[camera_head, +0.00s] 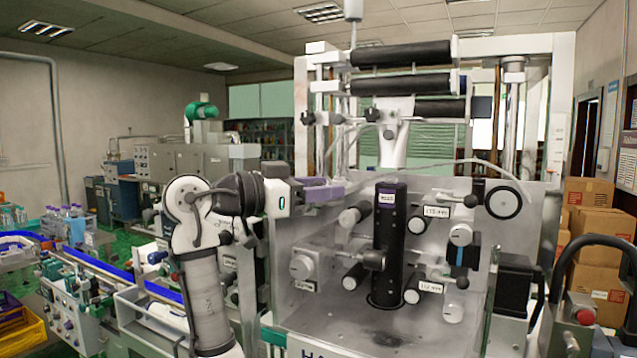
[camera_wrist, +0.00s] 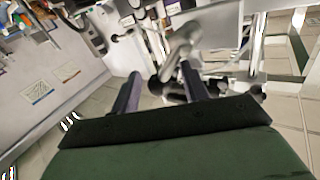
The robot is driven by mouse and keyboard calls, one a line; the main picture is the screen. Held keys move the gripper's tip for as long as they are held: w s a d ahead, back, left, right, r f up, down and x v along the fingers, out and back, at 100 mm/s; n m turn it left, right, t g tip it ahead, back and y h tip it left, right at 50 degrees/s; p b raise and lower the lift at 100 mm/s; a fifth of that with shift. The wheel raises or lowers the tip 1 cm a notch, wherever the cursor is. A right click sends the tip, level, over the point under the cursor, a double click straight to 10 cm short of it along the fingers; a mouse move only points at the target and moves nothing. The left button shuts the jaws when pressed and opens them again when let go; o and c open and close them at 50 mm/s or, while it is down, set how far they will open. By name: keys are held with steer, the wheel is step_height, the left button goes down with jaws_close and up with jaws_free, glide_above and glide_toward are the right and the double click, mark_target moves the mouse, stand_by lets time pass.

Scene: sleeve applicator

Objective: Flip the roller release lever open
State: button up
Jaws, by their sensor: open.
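The machine carries several levers and knobs, and I cannot tell for sure which is the roller release lever. A grey metal lever (camera_wrist: 177,58) shows in the wrist view close to the right finger's tip; contact cannot be told. In the head view a black ball-ended lever (camera_head: 471,200) sits at the upper right of the clear panel, and a grey knobbed arm (camera_head: 372,260) reaches toward the upright black roller (camera_head: 389,240). My gripper (camera_head: 332,190) is at the panel's upper left edge. Its purple fingers (camera_wrist: 161,72) are apart, with nothing held between them.
Black horizontal rollers (camera_head: 402,84) hang above on the white frame. A cable (camera_head: 470,163) runs over the panel top. Cardboard boxes (camera_head: 597,205) are stacked at the right. A blue-railed conveyor (camera_head: 110,275) stands at the left.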

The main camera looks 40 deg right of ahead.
steer(key=c, duration=0.9)
steer(key=shift+c, duration=0.3)
steer(key=shift+w+n, duration=0.1)
steer(key=shift+n, duration=0.2)
steer(key=n+b, duration=0.1)
steer(key=w+n+h+b, duration=0.1)
steer(key=n+h, duration=0.1)
steer(key=shift+w+a+r+b, duration=0.15)
steer(key=shift+a+r+b, duration=0.15)
steer(key=shift+b, duration=0.1)
steer(key=shift+w+a+r+n+t+h+b, duration=0.1)
steer(key=shift+w+n+t+h+b, duration=0.25)
steer(key=shift+n, duration=0.45)
steer(key=shift+w+a+r+n+t+h+b, duration=0.1)
steer(key=shift+w+n+t+h+b, duration=0.15)
steer(key=shift+n+h+b, duration=0.4)
steer(key=shift+w+a+r+n+t+h+b, duration=0.1)
steer(key=shift+w+n+t+h, duration=0.15)
steer(key=shift+n, duration=0.7)
steer(key=o, duration=1)
steer(key=shift+c, duration=0.2)
